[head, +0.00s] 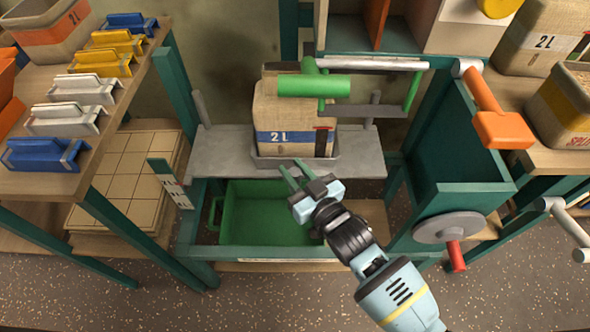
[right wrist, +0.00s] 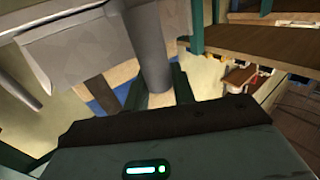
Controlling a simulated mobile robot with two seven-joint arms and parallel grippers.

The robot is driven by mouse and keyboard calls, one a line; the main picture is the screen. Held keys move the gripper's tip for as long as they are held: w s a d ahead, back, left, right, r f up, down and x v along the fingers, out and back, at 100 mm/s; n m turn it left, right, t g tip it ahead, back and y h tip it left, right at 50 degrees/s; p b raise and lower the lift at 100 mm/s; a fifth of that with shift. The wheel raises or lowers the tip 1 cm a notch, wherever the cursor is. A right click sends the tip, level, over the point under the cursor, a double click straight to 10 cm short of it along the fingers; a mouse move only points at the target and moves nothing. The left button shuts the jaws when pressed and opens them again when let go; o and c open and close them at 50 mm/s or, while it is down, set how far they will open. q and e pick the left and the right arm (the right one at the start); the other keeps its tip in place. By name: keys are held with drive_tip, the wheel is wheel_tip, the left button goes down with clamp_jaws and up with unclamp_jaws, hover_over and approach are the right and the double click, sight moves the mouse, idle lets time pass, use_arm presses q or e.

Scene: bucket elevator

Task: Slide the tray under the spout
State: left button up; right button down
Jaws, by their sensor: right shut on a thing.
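A shallow grey tray (head: 268,162) sits on the grey shelf in the middle of the head view. A tan bag-like container marked 2L (head: 292,108) stands upright in it. My right gripper (head: 293,170) is at the tray's front edge, its green fingers pointing away from me. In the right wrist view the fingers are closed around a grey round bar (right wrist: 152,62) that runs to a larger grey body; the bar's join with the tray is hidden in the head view. A green cylinder (head: 314,86) is above the container; I cannot tell whether it is the spout. My left gripper is not in view.
A green bin (head: 240,190) is below the shelf (head: 215,143). A grey post (head: 202,108) rises at the shelf's left. A teal housing (head: 440,150) with an orange handle (head: 502,128) and a grey wheel (head: 449,228) stands to the right.

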drive_tip(key=d+p, duration=0.3)
drive_tip(key=d, duration=1)
drive_tip(key=shift+f, duration=0.1)
drive_tip(key=c, duration=1.3)
unclamp_jaws()
drive_tip(key=shift+d, duration=0.2)
drive_tip(key=shift+o, duration=0.5)
drive_tip(key=shift+a, duration=0.1)
drive_tip(key=shift+r, duration=0.2)
